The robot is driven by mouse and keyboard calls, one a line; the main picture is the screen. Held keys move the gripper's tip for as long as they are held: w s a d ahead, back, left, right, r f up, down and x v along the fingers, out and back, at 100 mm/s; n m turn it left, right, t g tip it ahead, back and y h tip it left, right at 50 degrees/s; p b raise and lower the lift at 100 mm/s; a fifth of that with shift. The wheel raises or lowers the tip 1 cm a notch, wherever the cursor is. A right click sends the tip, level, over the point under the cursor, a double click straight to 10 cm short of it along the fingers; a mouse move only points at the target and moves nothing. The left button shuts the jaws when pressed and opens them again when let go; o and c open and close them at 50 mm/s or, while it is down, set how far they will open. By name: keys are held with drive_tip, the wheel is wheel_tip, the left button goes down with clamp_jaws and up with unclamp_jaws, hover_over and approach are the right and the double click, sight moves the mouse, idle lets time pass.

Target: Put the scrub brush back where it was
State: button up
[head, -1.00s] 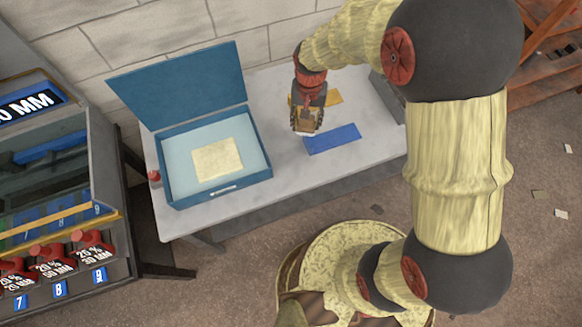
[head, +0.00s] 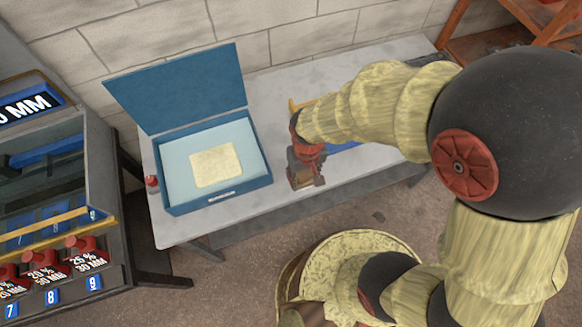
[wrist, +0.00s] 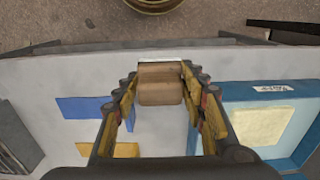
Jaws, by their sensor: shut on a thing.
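My gripper (wrist: 160,90) is shut on the scrub brush (wrist: 160,86), a brown block with a pale strip at its far end in the wrist view. In the head view my gripper (head: 305,175) is over the front part of the grey bench (head: 240,222), right of the open blue box. The brush is mostly hidden there by the fingers. A blue mat (wrist: 82,107) and a yellow mat (wrist: 112,150) lie flat on the bench, to the left in the wrist view. I cannot tell how high the brush is above the bench.
The blue box (head: 220,198) has its lid (head: 180,88) raised and holds a pale yellow block (head: 215,165) on a light blue lining. A small red knob-like thing (head: 152,181) is at the bench's left edge. A rack with red items (head: 85,252) stands at left.

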drive_tip(key=w+a+f, duration=0.1)
drive_tip(key=w+f, duration=0.1)
drive_tip(key=w+a+f+b, duration=0.1)
drive_tip(key=w+f, duration=0.2)
drive_tip(key=w+a+f, duration=0.1)
drive_tip(key=w+f, duration=0.1)
drive_tip(key=w, duration=0.1)
drive_tip(key=shift+w+a+f, duration=0.15)
drive_tip(key=shift+f, duration=0.1)
drive_tip(key=shift+w+a+f+b, duration=0.1)
drive_tip(key=shift+w+f+b, duration=0.1)
drive_tip(key=shift+f+b, duration=0.4)
drive_tip(key=shift+f, duration=1.1)
drive_tip(key=shift+f, duration=0.15)
drive_tip(key=o, duration=1.1)
wheel_tip(320, 180, up, 12)
drive_tip(key=p, duration=0.2)
drive_tip(key=shift+r, duration=0.2)
